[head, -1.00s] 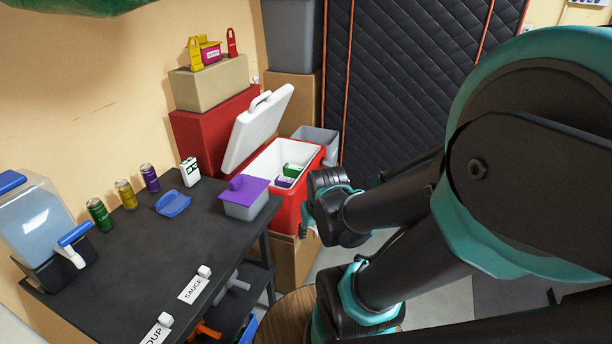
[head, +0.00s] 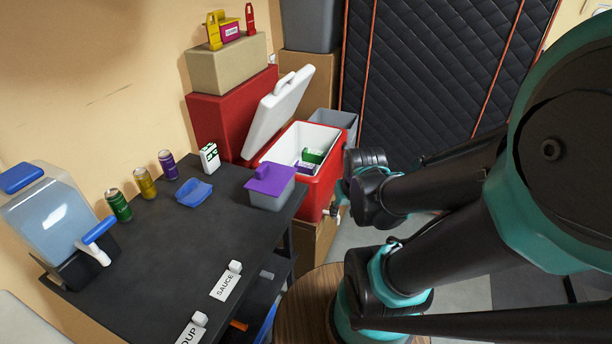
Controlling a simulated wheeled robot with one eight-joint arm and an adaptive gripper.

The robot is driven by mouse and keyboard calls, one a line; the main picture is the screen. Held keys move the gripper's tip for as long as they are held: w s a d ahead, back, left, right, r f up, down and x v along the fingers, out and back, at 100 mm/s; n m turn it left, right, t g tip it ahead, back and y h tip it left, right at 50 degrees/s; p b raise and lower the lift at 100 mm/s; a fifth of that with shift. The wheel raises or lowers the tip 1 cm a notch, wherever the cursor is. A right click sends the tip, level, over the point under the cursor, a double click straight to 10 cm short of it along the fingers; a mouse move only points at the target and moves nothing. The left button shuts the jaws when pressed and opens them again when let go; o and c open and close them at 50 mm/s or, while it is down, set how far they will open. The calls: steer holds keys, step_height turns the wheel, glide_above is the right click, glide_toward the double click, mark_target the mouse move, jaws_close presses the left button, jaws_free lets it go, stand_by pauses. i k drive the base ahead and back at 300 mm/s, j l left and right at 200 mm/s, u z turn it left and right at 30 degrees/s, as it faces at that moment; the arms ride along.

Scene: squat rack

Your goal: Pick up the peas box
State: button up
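A small green-and-white box (head: 313,156) sits inside the open red cooler (head: 322,188) in the head view. It may be the peas box, but its label is too small to read. A purple-and-white box (head: 304,167) lies close beside it, towards the near side of the cooler. The cooler's white lid (head: 277,115) is tilted up on its left side. My dark and teal arm fills the right of the view, with its links to the right of the cooler. I cannot make out my gripper's fingers.
A dark table (head: 170,262) holds several cans, a blue dish (head: 194,192), a white carton (head: 209,157), a purple-lidded tub (head: 270,188) and a drink dispenser (head: 62,225). A round wooden top (head: 300,310) is below my arm. A quilted dark wall (head: 440,80) stands behind.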

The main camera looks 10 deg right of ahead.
mark_target(310, 156)
steer(key=i+l+z, duration=0.4)
steer(key=i+z, duration=0.4)
steer(key=i+l, duration=0.05)
steer(key=i, duration=0.05)
